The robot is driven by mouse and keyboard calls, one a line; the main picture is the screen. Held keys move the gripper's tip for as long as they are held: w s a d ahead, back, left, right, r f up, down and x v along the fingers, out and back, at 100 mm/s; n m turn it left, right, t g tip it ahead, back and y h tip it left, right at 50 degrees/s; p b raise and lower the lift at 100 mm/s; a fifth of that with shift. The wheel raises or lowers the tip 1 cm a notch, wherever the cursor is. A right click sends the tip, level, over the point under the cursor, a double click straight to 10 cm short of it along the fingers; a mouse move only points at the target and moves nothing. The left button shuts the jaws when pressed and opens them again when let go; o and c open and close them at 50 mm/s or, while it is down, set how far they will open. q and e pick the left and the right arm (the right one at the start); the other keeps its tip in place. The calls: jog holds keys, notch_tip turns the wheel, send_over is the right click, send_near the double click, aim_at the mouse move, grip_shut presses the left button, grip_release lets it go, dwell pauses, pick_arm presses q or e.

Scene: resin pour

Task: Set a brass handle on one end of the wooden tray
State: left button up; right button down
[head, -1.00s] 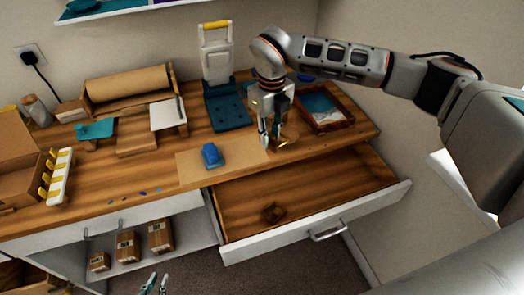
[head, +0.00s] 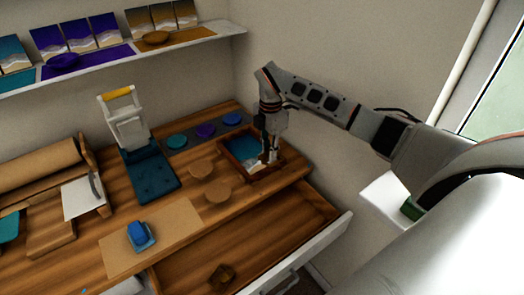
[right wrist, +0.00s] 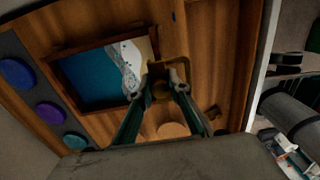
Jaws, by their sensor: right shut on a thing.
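The wooden tray (head: 228,165) stands at the right of the worktop, with blue and white resin inside it. It also shows in the right wrist view (right wrist: 57,58). My right gripper (head: 268,160) is at the tray's near right end in the head view. In the right wrist view its fingers (right wrist: 162,86) are shut on a brass handle (right wrist: 186,66), which is beside the tray's short end wall. The fingers partly hide the handle, and I cannot tell whether it touches the tray. My left gripper is not in view.
Wooden discs (head: 217,190) lie left of the tray, and coloured discs (head: 205,131) lie behind them. An open drawer (head: 318,245) juts out below the worktop, with a small brown item (head: 222,275) inside. A blue block (head: 138,233) lies on a brown sheet.

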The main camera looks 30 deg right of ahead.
jog(key=shift+a+f+b, duration=0.1)
jog(key=shift+f+b, duration=0.3)
jog(key=shift+f, duration=0.05)
jog(key=shift+f+b, duration=0.6)
jog(key=shift+f, duration=0.7)
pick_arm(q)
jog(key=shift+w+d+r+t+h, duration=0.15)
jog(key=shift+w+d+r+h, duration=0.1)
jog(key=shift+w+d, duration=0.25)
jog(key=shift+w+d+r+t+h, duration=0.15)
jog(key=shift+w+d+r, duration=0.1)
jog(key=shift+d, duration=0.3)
pick_arm(e)
jog(key=shift+f, duration=0.1)
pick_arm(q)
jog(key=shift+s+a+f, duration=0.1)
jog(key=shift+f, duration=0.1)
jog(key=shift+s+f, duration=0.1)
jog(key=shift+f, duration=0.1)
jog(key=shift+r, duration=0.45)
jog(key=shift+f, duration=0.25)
pick_arm(e)
jog(key=shift+f, duration=0.5)
